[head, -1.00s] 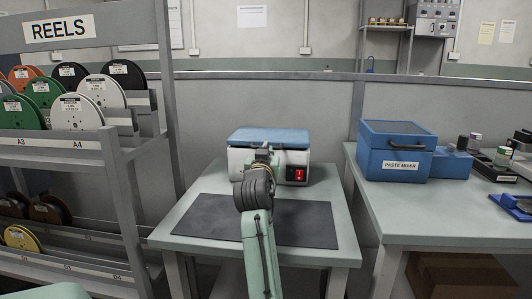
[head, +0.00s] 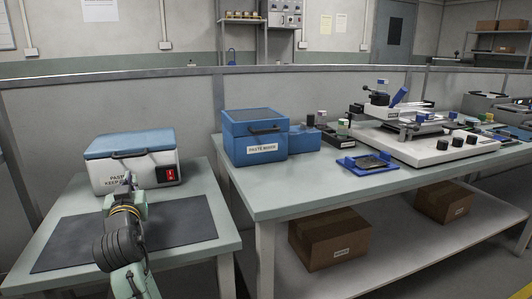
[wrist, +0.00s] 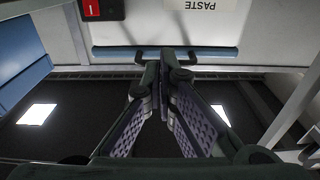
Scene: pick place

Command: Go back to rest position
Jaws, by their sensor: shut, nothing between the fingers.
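My gripper (wrist: 161,100) is shut and empty in the wrist view, its two fingers together at the tips. The wrist view appears upside down, with the white front of the paste cooler (wrist: 150,24) behind the fingers. In the head view my arm reaches over the dark mat on the left table, in front of the paste cooler (head: 130,165), a white box with a blue lid that is closed.
The dark mat (head: 190,218) looks bare around my arm. On the right bench stand a blue paste mixer (head: 255,138), a blue tray (head: 367,164) and a white printer (head: 445,148). Cardboard boxes (head: 330,238) sit on its lower shelf.

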